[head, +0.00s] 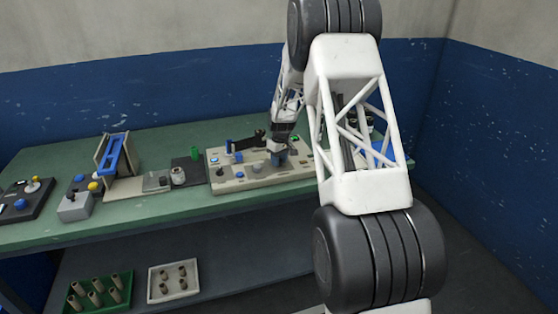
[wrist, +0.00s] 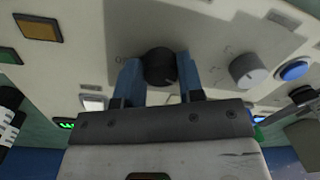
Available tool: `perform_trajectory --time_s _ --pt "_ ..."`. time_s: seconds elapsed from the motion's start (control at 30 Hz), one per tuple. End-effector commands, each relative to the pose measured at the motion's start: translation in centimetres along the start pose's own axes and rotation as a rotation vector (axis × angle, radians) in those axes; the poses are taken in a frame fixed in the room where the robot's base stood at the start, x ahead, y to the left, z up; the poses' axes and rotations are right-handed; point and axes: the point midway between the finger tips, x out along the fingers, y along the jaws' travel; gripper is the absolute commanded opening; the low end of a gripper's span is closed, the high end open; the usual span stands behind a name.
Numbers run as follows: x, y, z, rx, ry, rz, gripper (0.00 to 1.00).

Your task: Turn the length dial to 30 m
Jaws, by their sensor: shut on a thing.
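My gripper (head: 278,158) is at the right part of the beige control panel (head: 228,186) on the bench. In the wrist view its two blue fingers (wrist: 160,82) are on either side of a round black dial (wrist: 160,66) and shut on it. Faint scale marks show on the panel around the dial, but I cannot read them, nor the dial's setting. In the head view my gripper hides this dial.
A grey knob (wrist: 248,70) and a blue button (wrist: 293,69) sit beside the dial. An orange square button (wrist: 38,28) is on its other side. A dark wrench-shaped part (head: 247,141) lies across the panel's back. Trays of small cylinders (head: 173,281) stand on the lower shelf.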

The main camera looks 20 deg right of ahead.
Motion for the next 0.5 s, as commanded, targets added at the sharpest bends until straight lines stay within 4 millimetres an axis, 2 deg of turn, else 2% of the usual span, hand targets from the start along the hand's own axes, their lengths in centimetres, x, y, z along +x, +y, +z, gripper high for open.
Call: perform_trajectory --time_s 0.5 --pt "0.02 -0.14 0.14 0.458 0.025 -0.001 0.12"
